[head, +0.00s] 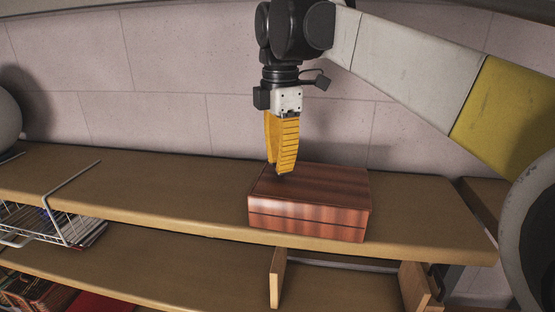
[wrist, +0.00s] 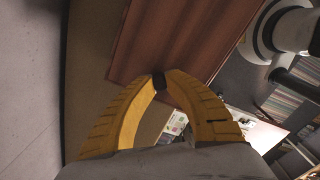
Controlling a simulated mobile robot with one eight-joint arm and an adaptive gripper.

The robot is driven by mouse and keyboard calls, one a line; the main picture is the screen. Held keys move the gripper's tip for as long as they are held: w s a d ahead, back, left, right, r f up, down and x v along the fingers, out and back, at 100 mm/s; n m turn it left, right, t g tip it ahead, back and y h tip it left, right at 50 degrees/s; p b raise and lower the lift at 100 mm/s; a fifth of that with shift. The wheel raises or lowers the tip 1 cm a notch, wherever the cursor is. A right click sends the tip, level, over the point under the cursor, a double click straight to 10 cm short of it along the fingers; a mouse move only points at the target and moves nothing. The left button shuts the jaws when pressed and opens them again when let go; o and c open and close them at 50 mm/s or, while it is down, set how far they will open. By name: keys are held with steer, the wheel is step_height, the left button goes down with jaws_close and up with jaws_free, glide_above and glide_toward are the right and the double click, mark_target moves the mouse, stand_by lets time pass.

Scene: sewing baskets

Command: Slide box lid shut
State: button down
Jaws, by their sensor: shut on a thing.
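A reddish-brown striped wooden box (head: 306,217) sits on the upper shelf, near its front edge. Its flat lid (head: 325,185) covers the top as far as I can see, and a thin seam runs along the front. My gripper (head: 281,174) points down over the left part of the lid, its yellow fingers closed together on a small dark knob. In the wrist view my gripper (wrist: 160,80) has its tips meeting at this dark knob, near the edge of the reddish lid (wrist: 180,38). The fingers hide how the knob joins the lid.
The wooden shelf (head: 140,195) is clear left of the box; a tiled wall (head: 165,120) stands close behind. A white wire basket (head: 45,222) hangs at the left. A lower shelf (head: 190,270) has upright wooden dividers (head: 277,278).

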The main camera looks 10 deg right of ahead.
steer(key=c, duration=1.3)
jaws_free()
steer(key=shift+a, duration=0.1)
steer(key=shift+r, duration=0.1)
step_height(320, 180, up, 12)
